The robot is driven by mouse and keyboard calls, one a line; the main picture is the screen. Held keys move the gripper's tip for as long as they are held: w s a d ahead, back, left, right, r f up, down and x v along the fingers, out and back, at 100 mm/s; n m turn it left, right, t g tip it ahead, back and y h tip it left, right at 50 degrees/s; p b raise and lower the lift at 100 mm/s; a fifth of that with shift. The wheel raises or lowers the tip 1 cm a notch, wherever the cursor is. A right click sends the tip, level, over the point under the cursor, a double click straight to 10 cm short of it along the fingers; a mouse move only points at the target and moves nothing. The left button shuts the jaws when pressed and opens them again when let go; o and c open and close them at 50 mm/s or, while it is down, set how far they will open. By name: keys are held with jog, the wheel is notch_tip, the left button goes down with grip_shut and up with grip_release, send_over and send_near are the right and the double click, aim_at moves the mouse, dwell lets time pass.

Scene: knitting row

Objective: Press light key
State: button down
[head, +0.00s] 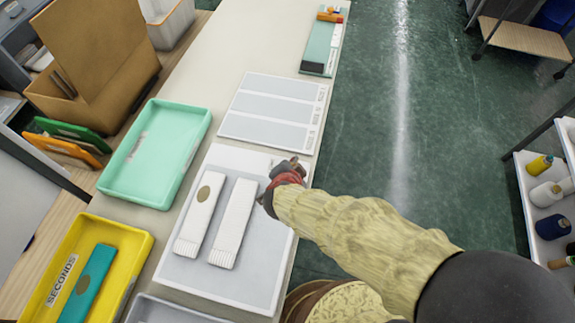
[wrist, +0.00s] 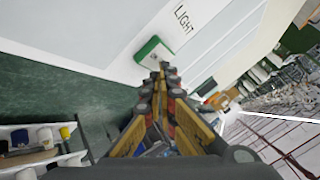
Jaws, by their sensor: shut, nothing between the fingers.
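In the wrist view the light key (wrist: 150,48) is a small green block with a pale top, beside the black word LIGHT on a white surface. My gripper (wrist: 163,70) is shut and empty. Its fingertips are right at the key's near lower edge in that view; I cannot tell whether they touch it. In the head view my gripper (head: 293,165) is over the right edge of the table, at the upper right corner of a pale grey board (head: 255,287). The key is not visible there, and my gripper and arm cover that spot.
Two white ribbed knit pieces (head: 234,222) lie on the board. A striped panel sheet (head: 272,108) lies beyond it. On the left are a mint tray (head: 205,122) and a yellow SECONDS tray (head: 140,243) holding a teal piece. Green floor is open to the right, before a shelf of cones.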

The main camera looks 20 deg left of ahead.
jog(key=shift+r, duration=0.1)
notch_tip(320, 180, up, 6)
jog(key=p, duration=0.6)
jog(key=shift+r, duration=0.1)
dwell(0.6)
